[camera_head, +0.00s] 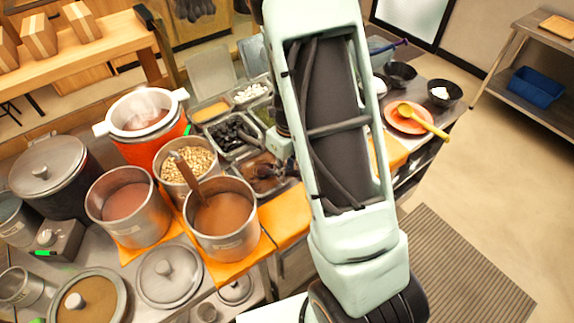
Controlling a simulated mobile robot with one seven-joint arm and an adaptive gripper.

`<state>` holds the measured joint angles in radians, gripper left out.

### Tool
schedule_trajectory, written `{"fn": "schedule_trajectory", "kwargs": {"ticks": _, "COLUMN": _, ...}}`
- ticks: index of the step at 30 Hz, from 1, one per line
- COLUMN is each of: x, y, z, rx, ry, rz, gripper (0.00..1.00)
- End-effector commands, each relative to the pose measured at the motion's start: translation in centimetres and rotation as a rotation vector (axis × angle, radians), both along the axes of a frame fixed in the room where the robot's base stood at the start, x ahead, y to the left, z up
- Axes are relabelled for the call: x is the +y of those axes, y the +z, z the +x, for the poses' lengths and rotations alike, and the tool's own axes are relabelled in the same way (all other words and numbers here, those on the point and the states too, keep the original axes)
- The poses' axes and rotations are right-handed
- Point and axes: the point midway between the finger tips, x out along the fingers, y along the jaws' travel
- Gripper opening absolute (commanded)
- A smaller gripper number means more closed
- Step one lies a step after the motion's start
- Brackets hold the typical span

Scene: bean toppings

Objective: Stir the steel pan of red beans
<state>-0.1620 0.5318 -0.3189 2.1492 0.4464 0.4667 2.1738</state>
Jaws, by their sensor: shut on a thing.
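A steel pan of dark reddish-brown food (262,187), which looks like the red beans, is set in the counter in the middle of the view. My gripper (284,172) is dark and mostly hidden behind my pale green arm. It is low over the right part of this pan. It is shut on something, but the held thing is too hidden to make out. I cannot tell whether it touches the beans.
Left of the pan stand a steel pot of brown liquid (224,218) with a wooden paddle (188,175), a pot of beans (188,163) and a steaming orange pot (165,151). A pan of black food (236,134) lies behind. An orange plate (397,123) holds a yellow ladle (420,120).

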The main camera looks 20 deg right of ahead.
Motion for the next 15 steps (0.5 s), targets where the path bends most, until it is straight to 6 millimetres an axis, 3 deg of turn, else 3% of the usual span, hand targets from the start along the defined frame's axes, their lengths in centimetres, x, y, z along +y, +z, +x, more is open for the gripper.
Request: {"fn": "schedule_trajectory", "kwargs": {"ticks": 15, "x": -0.4, "y": -2.3, "z": -0.7, "rx": -0.103, "ry": -0.002, "rz": 0.05, "gripper": 0.0}}
